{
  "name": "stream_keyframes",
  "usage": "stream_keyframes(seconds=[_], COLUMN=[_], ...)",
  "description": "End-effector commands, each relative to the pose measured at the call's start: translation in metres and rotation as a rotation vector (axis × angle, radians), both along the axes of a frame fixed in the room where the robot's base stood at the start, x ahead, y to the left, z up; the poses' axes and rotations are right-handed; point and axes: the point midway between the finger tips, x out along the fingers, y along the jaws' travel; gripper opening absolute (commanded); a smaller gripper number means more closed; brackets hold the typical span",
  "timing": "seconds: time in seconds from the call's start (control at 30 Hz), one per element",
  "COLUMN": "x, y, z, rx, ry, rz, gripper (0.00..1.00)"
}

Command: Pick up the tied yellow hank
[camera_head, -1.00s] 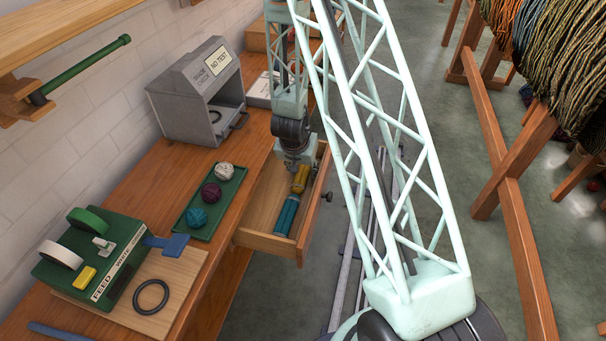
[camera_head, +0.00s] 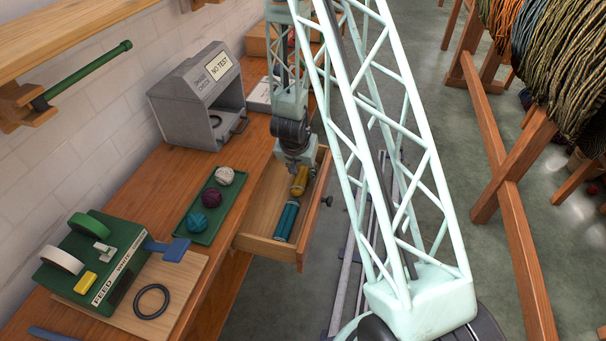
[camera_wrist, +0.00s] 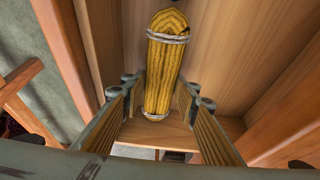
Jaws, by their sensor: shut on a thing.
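The tied yellow hank (camera_head: 299,183) is in the open drawer (camera_head: 262,212), near its far end in the head view. In the wrist view the yellow hank (camera_wrist: 164,65) runs lengthwise between my fingers, with pale ties near both ends. My gripper (camera_wrist: 158,112) is shut on it, one ribbed finger along each side. In the head view my gripper (camera_head: 298,168) points down over the drawer and covers the hank's far part. Whether the hank touches the drawer floor I cannot tell.
A teal hank (camera_head: 287,221) lies in the drawer nearer the camera. The drawer's wooden walls stand close around my gripper. On the bench are a green tray (camera_head: 213,230) with three yarn balls, a grey check box (camera_head: 197,92) and a green reed device (camera_head: 88,262).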

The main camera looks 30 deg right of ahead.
Motion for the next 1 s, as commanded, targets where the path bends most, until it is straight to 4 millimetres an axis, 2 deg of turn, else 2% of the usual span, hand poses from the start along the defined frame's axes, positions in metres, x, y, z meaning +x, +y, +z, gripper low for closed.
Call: stream_keyframes(seconds=[0.7, 1.0], x=[0.000, 0.000], y=[0.000, 0.000], z=[0.109, 0.144], rx=[0.000, 0.001], ry=[-0.001, -0.001], rz=[0.000, -0.001], gripper=[0.17, 0.17])
